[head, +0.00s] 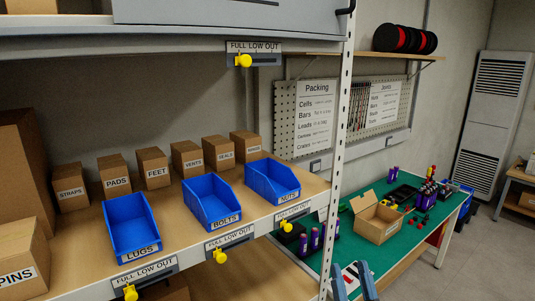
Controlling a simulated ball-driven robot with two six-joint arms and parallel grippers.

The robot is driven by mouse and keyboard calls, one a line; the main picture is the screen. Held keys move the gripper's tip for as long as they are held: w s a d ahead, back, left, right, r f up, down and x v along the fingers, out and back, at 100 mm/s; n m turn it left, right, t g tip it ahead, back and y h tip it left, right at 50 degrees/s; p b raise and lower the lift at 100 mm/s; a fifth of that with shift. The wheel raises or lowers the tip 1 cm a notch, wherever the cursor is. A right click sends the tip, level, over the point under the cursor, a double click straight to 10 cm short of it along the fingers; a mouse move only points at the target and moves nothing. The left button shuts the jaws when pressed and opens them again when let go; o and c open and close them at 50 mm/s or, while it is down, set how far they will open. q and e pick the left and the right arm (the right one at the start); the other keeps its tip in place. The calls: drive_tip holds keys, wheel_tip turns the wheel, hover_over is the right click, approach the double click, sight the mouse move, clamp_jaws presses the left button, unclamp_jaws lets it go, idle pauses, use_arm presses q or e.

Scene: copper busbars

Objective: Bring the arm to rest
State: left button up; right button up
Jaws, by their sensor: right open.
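My right gripper (351,272) shows at the bottom edge of the head view, right of the shelf post. Its two blue-grey fingers are spread apart, with nothing seen held between them. They show in front of the green bench top (400,255), near small red and white pieces; I cannot tell the height above it. The rest of the right arm is cut off by the frame. My left gripper is not in view.
A shelf unit with a perforated post (341,130) fills the left, holding blue bins for lugs (132,226), bolts (212,202) and nuts (272,181). On the bench stand an open cardboard box (377,224) and purple cells (315,239). Floor (475,260) at right is clear.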

drive_tip(key=s+d+f+g+h+b, duration=0.1)
drive_tip(key=s+d+f+g, duration=0.1)
drive_tip(key=s+f, duration=0.8)
drive_tip(key=s+d+f+g+h, duration=0.2)
drive_tip(key=s+f+g, duration=0.3)
drive_tip(key=s+f, duration=0.6)
wheel_tip(320, 180, down, 5)
drive_tip(key=shift+s+d+f+m+b, duration=0.15)
drive_tip(key=shift+d+m+b, duration=0.2)
drive_tip(key=shift+d, duration=0.35)
idle(0.7)
